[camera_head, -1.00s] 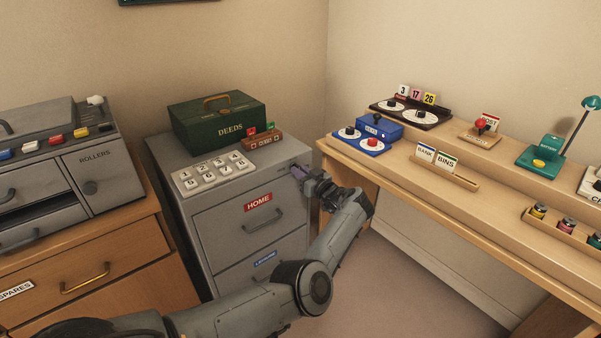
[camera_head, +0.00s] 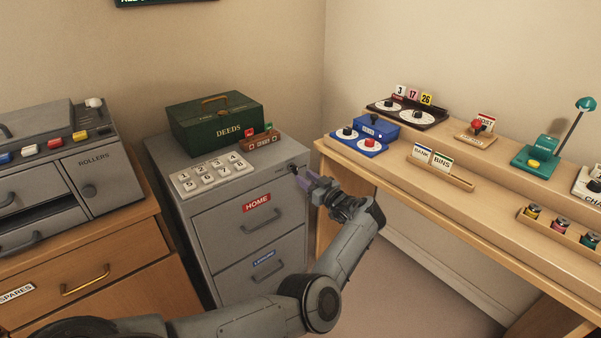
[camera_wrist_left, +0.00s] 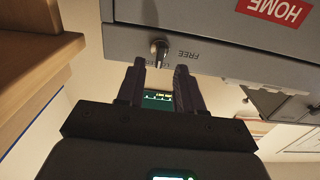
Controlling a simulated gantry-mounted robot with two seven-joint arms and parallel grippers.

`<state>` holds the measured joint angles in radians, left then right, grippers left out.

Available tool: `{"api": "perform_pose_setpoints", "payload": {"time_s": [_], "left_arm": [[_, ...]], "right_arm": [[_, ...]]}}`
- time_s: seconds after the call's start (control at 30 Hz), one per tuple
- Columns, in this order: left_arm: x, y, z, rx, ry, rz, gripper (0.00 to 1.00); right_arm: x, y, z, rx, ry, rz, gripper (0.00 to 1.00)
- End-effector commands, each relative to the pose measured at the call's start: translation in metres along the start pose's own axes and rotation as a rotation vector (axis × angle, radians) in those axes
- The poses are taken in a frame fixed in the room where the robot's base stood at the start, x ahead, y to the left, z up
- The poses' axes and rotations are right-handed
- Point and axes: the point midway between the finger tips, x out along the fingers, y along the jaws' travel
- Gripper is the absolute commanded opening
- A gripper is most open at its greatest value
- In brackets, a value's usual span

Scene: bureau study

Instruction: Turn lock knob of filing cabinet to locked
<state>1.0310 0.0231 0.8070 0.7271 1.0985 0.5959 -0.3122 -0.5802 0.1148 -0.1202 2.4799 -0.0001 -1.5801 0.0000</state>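The grey filing cabinet (camera_head: 205,228) stands in the corner, with a red HOME label on its top drawer. Its small dark lock knob (camera_head: 293,169) is at the upper right of the front. The knob also shows in the left wrist view (camera_wrist_left: 158,50), with a FREE marking beside it and another marking partly hidden by the fingers. My left gripper (camera_head: 306,184) is in front of the knob and apart from it. In the left wrist view its two fingers (camera_wrist_left: 159,72) are parted and empty, with the knob just beyond their tips. My right gripper is not in view.
A green DEEDS box (camera_head: 218,122) and a white number keypad (camera_head: 211,175) sit on the cabinet. A wooden desk (camera_head: 400,180) stands close on the right, and a wooden drawer unit (camera_head: 115,250) on the left. Open floor lies in front of the desk.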

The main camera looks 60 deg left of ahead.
Motion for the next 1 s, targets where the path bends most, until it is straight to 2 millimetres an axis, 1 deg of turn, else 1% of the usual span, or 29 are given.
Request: {"api": "perform_pose_setpoints", "payload": {"time_s": [0.03, 0.2, 0.4, 0.57, 0.93, 1.0], "left_arm": [[-0.011, 0.001, -0.001, 0.000, -0.001, 0.003, 0.36], [-0.037, 0.000, -0.001, 0.000, -0.001, 0.002, 0.36], [-0.056, 0.000, 0.000, 0.000, -0.001, 0.001, 0.36], [-0.060, 0.000, 0.000, 0.000, 0.000, 0.000, 0.36], [-0.060, 0.000, 0.000, 0.001, 0.000, 0.000, 0.36], [-0.060, -0.002, 0.003, 0.007, 0.001, 0.000, 0.36]], "right_arm": [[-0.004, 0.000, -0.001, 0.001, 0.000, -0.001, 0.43], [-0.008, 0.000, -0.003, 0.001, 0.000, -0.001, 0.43], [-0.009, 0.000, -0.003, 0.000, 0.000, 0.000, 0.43], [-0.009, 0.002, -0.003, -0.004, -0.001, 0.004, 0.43], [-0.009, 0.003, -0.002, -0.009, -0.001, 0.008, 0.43], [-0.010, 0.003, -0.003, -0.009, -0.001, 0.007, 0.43]]}}
